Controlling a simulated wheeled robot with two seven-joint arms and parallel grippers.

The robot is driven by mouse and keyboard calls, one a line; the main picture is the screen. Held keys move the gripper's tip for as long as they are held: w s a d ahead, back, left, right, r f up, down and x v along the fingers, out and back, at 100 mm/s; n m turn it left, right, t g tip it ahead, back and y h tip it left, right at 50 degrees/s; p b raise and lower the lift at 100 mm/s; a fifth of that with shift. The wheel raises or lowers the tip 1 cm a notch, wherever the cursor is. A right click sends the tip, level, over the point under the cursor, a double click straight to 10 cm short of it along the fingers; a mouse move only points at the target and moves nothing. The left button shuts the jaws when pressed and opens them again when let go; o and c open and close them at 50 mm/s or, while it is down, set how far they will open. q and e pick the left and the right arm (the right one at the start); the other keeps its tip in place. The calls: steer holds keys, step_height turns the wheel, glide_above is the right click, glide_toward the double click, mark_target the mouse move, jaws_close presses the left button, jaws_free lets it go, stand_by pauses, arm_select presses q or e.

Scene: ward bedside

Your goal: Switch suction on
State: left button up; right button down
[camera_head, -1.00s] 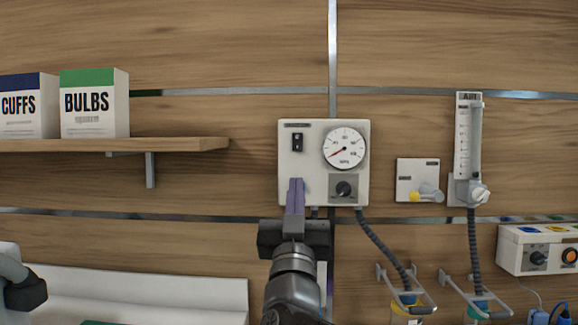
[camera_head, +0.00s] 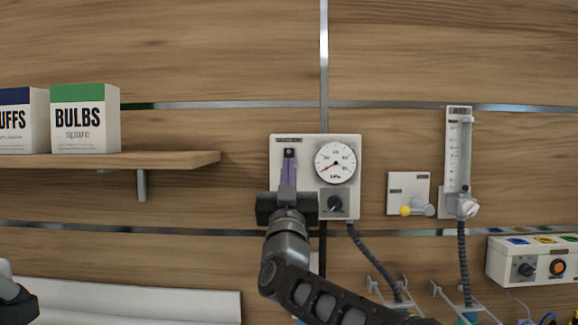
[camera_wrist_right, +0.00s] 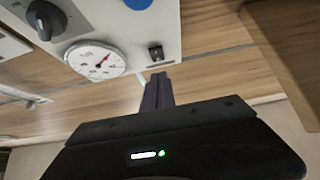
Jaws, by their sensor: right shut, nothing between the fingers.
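The suction unit (camera_head: 266,180) is a pale panel on the wood wall, with a round kPa gauge (camera_head: 335,162) and a dark knob (camera_head: 334,203). Its small black rocker switch (camera_head: 289,153) sits at the upper left; the wrist view shows the switch (camera_wrist_right: 155,53) clear of the fingers. My right gripper (camera_head: 288,163) is shut and empty, its purple fingers pointing up just below the switch. In the wrist view the fingertips (camera_wrist_right: 157,77) are close to the switch; contact cannot be told. My left gripper (camera_head: 15,300) shows only partly at the lower left edge.
A wooden shelf (camera_head: 180,160) with CUFFS (camera_head: 20,122) and BULBS (camera_head: 85,120) boxes is at left. Right of the unit are a small plate with a yellow knob (camera_head: 405,211), a flowmeter (camera_head: 457,150) and a control box (camera_head: 500,262). A hose (camera_head: 372,252) hangs below.

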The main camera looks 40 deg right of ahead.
mark_target(315, 177)
steer(key=w+d, duration=0.2)
steer(key=shift+w+d+f, duration=0.15)
steer(key=shift+w+f, duration=0.2)
steer(key=shift+w, duration=0.05)
steer(key=shift+w+d+f, duration=0.15)
steer(key=shift+w+d, duration=0.1)
